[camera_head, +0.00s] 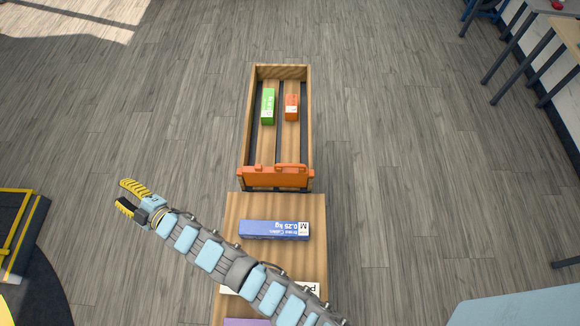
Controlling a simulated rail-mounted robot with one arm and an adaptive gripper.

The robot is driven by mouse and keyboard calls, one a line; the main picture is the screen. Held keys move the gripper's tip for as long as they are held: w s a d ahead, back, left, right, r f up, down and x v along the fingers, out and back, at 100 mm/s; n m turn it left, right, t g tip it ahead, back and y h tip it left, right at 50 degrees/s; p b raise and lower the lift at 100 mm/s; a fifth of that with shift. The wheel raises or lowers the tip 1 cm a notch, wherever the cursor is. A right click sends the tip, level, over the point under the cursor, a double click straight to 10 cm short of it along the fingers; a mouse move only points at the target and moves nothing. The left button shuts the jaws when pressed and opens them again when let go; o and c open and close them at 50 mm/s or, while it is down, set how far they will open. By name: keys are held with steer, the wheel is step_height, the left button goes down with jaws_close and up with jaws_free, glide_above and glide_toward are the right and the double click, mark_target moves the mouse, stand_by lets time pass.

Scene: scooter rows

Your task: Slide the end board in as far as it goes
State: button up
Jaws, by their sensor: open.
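The end board (276,178) is orange with raised lugs along its top. It stands across the near end of a long wooden tray (246,115). I cannot tell from this view how deep it sits between the side walls. My gripper (128,194) is to the left of the tray, above the open floor, with its yellow fingers apart and nothing between them. It is well clear of the end board. My arm crosses the lower part of the view.
Inside the tray lie a green box (268,105) and a small orange box (291,107). A wooden surface (235,208) in front bears a blue box (274,230), a white item and a purple one. Tables (559,38) stand at upper right. Floor beside the tray is clear.

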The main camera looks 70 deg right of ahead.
steer(key=d+f+g+h+b, duration=0.25)
steer(key=d+f+g, duration=0.4)
steer(key=d, duration=0.75)
steer(key=m+g+y+b, duration=0.25)
steer(key=g+b, duration=0.35)
steer(key=g, duration=1)
glide_above(290, 165)
steer(key=w+a, duration=0.5)
step_height(290, 165, down, 4)
steer(key=shift+m+t, duration=0.25)
steer(key=shift+m, duration=0.1)
steer(key=x, duration=0.8)
steer(key=b+x, duration=0.1)
steer(key=x, duration=0.7)
steer(key=shift+d+f, duration=0.2)
steer(key=shift+d, duration=0.1)
jaws_close()
